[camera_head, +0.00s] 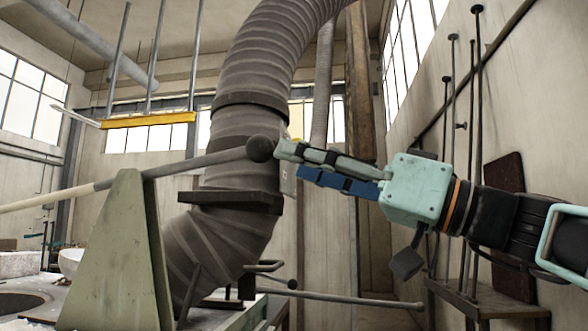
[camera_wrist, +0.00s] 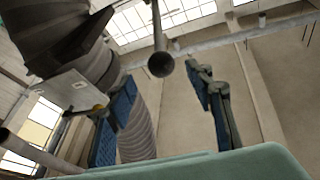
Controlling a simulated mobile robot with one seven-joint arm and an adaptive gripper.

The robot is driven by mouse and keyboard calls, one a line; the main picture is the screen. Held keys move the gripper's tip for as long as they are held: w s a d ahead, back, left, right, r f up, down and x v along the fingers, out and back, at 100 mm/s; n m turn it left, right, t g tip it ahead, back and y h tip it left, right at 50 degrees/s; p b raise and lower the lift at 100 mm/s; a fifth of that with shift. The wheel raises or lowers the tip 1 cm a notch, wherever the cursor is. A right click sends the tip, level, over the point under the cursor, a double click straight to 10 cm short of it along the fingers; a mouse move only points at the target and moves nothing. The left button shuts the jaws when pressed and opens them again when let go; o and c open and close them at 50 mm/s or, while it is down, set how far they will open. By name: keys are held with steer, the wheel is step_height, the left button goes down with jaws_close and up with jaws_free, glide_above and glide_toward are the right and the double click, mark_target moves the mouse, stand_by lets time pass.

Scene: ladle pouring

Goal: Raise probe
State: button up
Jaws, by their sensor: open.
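A long rod (camera_head: 205,161), pale at its left part and dark at its right, rests across the green stand (camera_head: 125,255) and ends in a dark round knob (camera_head: 260,148). I take it for the probe, though I cannot be sure. My gripper (camera_head: 287,158) comes in from the right with its fingertips close to the knob. In the wrist view my gripper (camera_wrist: 163,85) is open, fingers wide apart, and a knob-ended rod (camera_wrist: 160,63) shows between and beyond the fingertips. Nothing is held. I cannot tell whether a finger touches the knob.
A large ribbed duct (camera_head: 250,120) stands just behind the knob. A lower rod (camera_head: 345,298) sticks out right from beside the stand. Several thin rods (camera_head: 475,150) stand against the right wall by a small table (camera_head: 480,300). A yellow beam (camera_head: 148,120) hangs at the upper left.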

steer(key=v, duration=0.4)
steer(key=shift+d+f, duration=0.1)
stand_by(0.3)
steer(key=s+a+f+m+g+h, duration=0.15)
steer(key=f+m+h, duration=0.3)
steer(key=f, duration=1.15)
steer(key=s+a+f+m+g+h, duration=0.1)
steer(key=a+f+m+h, duration=0.35)
steer(key=f, duration=1.15)
steer(key=s+d+f+m+h, duration=0.1)
steer(key=s+d+f+h, duration=0.2)
steer(key=d+f+h, duration=0.45)
steer(key=s+d+f+m+h, duration=0.1)
steer(key=s+d+f+h, duration=0.25)
steer(key=d+f, duration=0.6)
step_height(320, 180, up, 30)
steer(key=a+p, duration=0.2)
steer(key=p, duration=2.9)
steer(key=shift+w+g, duration=0.3)
steer(key=shift+g, duration=0.15)
